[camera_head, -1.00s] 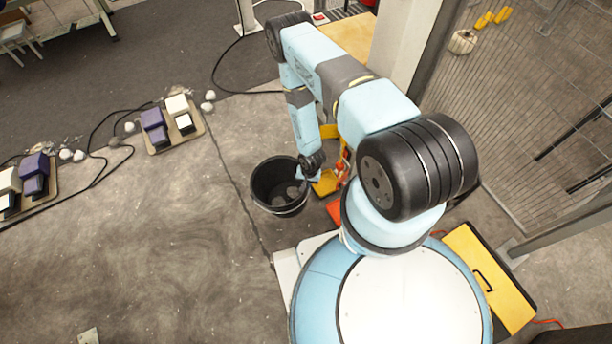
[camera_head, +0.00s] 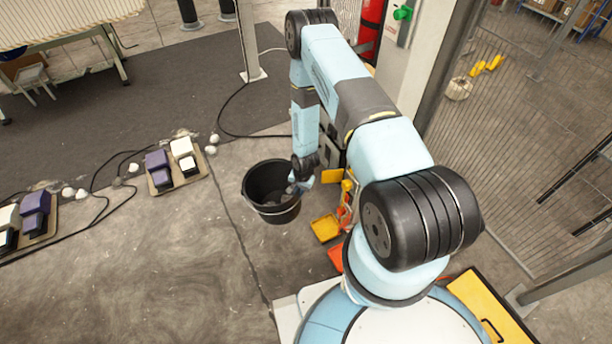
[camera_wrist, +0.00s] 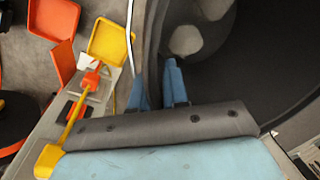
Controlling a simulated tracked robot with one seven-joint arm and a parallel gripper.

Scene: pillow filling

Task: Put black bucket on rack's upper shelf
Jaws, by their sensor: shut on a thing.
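The black bucket (camera_head: 262,205) is in the middle of the head view, with several pale lumps inside. My gripper (camera_head: 300,186) is at its right rim. In the wrist view the two blue fingertips (camera_wrist: 160,84) are closed on the bucket's wall, one on each side of the rim, and the bucket's dark inside (camera_wrist: 245,60) fills the right. The bucket looks roughly upright; I cannot tell how high it hangs over the floor. No rack that I can make out shows in these views.
Yellow and orange dustpans (camera_head: 325,228) are right of the bucket, near my base. Two boards with purple and white blocks (camera_head: 178,168) lie on the floor at left, with black cables. A post (camera_head: 248,45) stands behind. A wire fence (camera_head: 540,130) closes the right side. Floor at lower left is clear.

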